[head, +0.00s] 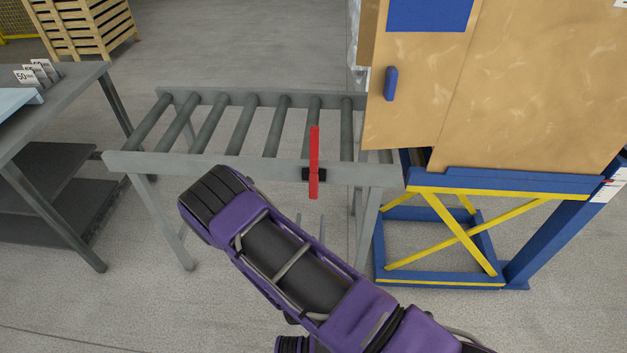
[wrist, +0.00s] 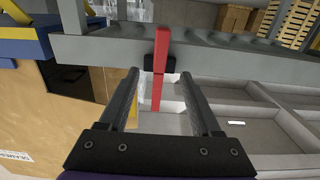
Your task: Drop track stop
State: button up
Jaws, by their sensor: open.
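The track stop is a red bar (head: 314,150) on a small black block, on the front side rail of the roller track (head: 230,166). It stands upright, reaching above and below the rail. In the wrist view the red bar (wrist: 161,48) runs down the middle, and its lower part shows between my fingers. My gripper (wrist: 159,77) is open and empty, one finger on each side of the bar in the picture. I cannot tell how far the fingertips are from it. In the head view my purple arm hides most of the gripper.
A wooden-panelled unit on a blue and yellow frame (head: 440,281) stands at the track's right end. A grey table (head: 75,88) with small cards (head: 37,72) stands at left. Slatted wooden crates (head: 83,30) are behind. Floor between table and track is clear.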

aim_at(313, 188)
jog(key=w+b, duration=0.1)
jog(key=w, duration=1)
jog(key=shift+w+d, duration=0.1)
jog(key=shift+w, duration=0.25)
jog(key=shift+c, duration=0.3)
grip_shut()
dwell(0.5)
